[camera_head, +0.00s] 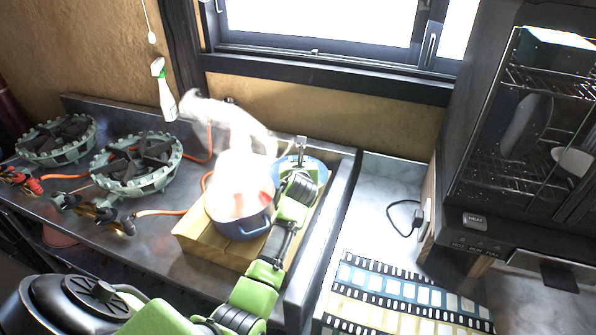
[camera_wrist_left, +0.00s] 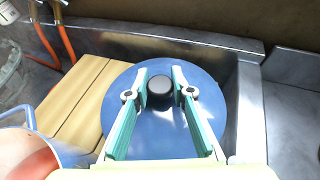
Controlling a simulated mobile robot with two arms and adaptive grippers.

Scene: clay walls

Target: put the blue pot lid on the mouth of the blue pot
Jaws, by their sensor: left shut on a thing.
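The blue pot (camera_head: 245,229) stands on a wooden board, with reddish contents and white steam over its mouth. Part of its rim shows at the lower left of the left wrist view (camera_wrist_left: 75,154). The blue pot lid (camera_head: 318,167) is just to the right of and behind the pot, partly hidden by my left arm. In the left wrist view the lid (camera_wrist_left: 195,80) is a round blue disc with a black knob (camera_wrist_left: 160,92). My left gripper (camera_wrist_left: 160,88) is shut on that knob, one finger on each side; it also shows in the head view (camera_head: 299,165). My right gripper is out of view.
The wooden board (camera_head: 193,233) lies on a metal counter (camera_head: 155,245) with a raised right edge. Two burners (camera_head: 137,163) with orange hoses are at the left. A spray bottle (camera_head: 164,95) is behind them. An oven-like cabinet (camera_head: 520,130) stands at the right.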

